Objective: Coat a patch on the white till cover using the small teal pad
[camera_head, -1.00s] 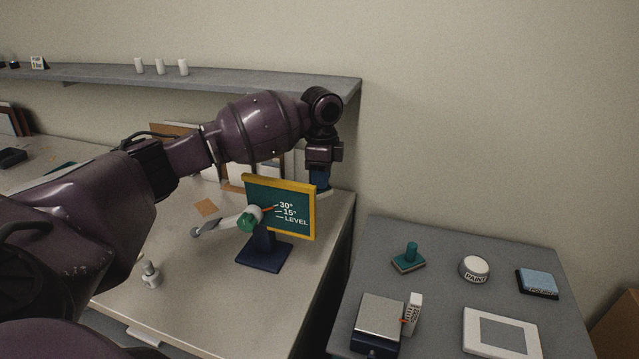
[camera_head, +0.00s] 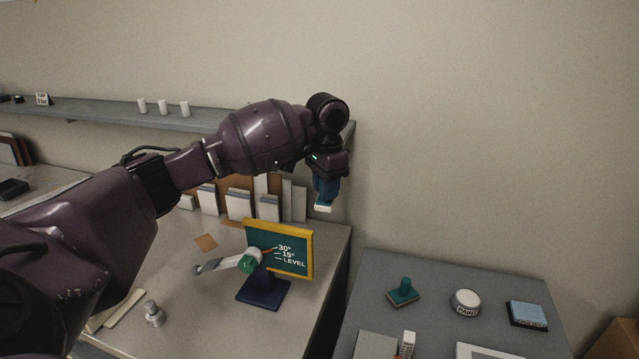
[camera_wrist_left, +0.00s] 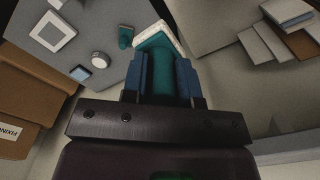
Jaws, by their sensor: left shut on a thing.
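My left gripper (camera_head: 325,190) is shut on a teal tool (camera_wrist_left: 168,55) with a pale, whitish pad face, held in the air beyond the angle sign. The pale end of the tool (camera_head: 323,208) shows below the fingers. My right gripper is out of view.
The side table (camera_head: 375,290) also holds a round white paint pot (camera_head: 466,301), a blue pad (camera_head: 527,314) and a metal-topped device (camera_head: 375,345). The angle sign (camera_head: 280,248) stands on the left counter (camera_head: 215,310). A gap separates counter and table.

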